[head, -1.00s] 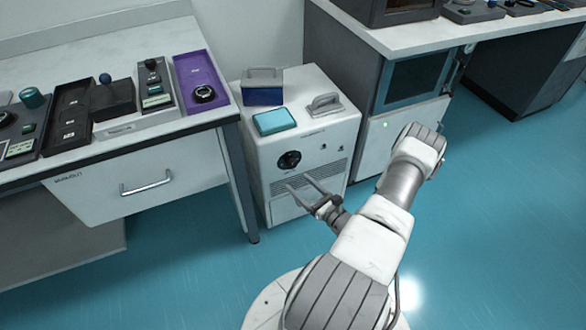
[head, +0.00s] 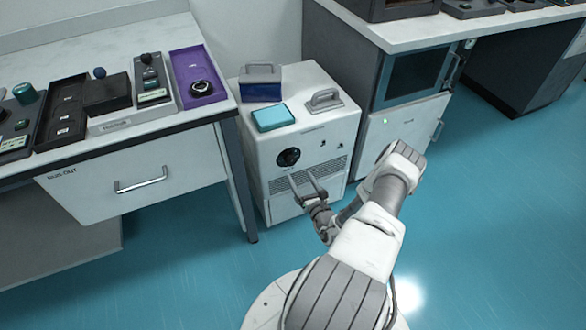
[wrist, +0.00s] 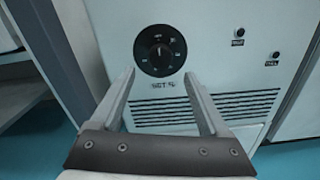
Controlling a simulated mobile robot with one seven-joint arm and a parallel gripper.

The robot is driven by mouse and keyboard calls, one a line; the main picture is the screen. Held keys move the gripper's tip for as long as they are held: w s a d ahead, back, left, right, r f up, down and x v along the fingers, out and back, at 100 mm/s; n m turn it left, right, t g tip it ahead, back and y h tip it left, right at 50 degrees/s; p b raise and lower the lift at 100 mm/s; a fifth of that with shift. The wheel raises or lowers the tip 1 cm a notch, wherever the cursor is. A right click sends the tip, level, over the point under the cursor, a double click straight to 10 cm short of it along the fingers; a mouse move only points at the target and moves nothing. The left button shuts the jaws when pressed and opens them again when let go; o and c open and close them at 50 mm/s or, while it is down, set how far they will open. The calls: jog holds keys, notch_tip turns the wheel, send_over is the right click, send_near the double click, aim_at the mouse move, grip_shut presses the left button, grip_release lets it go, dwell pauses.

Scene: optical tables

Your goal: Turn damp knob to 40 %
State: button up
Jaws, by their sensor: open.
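A round black knob with white marks around its dial (wrist: 159,50) is on the front of a white floor cabinet (wrist: 210,45). Lettering that looks like "SET %" is under it. The pointer on the knob stands roughly upright; the numbers are too small to read. The knob also shows in the head view (head: 288,157). My gripper (wrist: 158,85) is open and empty. Its two fingers point at the cabinet front, with the knob ahead, above and between the fingertips in the wrist view. In the head view my gripper (head: 306,181) is just below the knob, apart from it.
Two small dark buttons or knobs (wrist: 239,33) with labels are right of the dial, above a vent grille (wrist: 250,108). A blue box (head: 262,85), a teal box (head: 273,117) and a grey handle (head: 325,99) are on top. A drawer table (head: 120,150) stands close on the left.

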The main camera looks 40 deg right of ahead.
aim_at(292, 164)
jog(key=b+x, duration=0.1)
jog(key=x, duration=0.5)
jog(key=shift+w, duration=0.35)
grip_shut()
